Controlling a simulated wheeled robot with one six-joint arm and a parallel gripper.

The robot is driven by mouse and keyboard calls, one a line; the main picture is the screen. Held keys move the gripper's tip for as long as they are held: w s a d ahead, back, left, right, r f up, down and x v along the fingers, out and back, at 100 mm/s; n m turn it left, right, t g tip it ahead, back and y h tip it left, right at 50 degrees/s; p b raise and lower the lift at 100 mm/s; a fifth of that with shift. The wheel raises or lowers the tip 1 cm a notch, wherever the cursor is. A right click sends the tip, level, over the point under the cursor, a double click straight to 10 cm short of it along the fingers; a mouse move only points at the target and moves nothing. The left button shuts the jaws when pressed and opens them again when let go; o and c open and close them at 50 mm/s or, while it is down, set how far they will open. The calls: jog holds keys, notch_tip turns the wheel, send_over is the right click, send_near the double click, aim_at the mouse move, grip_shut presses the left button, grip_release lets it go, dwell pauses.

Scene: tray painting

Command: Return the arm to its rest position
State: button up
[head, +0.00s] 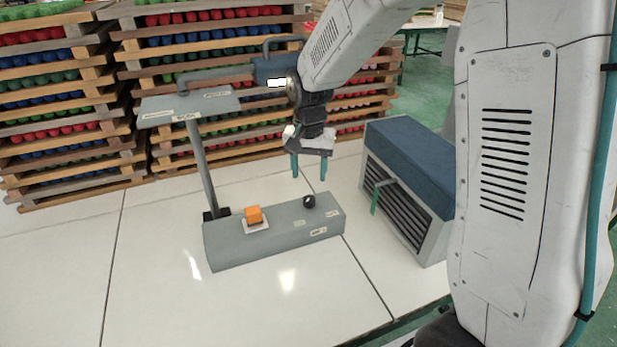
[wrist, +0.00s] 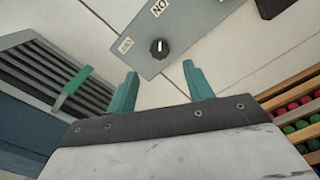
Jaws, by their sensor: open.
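My gripper (head: 309,168) hangs open and empty above the white table, pointing down, behind the right end of the grey machine base. Its two green fingers also show apart in the wrist view (wrist: 161,92), with nothing between them. Beyond the fingertips in that view is the black knob (wrist: 159,47) on the grey base. My gripper is apart from the knob. In the head view the knob (head: 309,201) sits on the right of the grey base (head: 290,232). An orange block (head: 254,214) is on a white pad (head: 256,226) at the base's left.
A grey post carries a flat plate (head: 190,106) above the base, with a pipe leading toward a blue box (head: 275,68). A blue-topped unit (head: 415,160) with a slatted front and green handle (head: 377,194) stands right. Stacked wooden trays (head: 60,110) fill the back. The front-left table is clear.

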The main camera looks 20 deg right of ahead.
dwell(0.4)
jog(key=shift+s, duration=0.15)
jog(key=s+d+r+n, duration=0.1)
jog(key=s+r, duration=0.3)
jog(key=s, duration=0.6)
jog(key=s+d+r+n+t, duration=0.1)
jog(key=s+r+n, duration=0.2)
jog(key=s, duration=0.7)
jog(key=s+d+r+n, duration=0.1)
jog(key=s+r+n, duration=0.1)
jog(key=s+r, duration=0.4)
jog(key=s, duration=0.4)
jog(key=shift+r, duration=0.4)
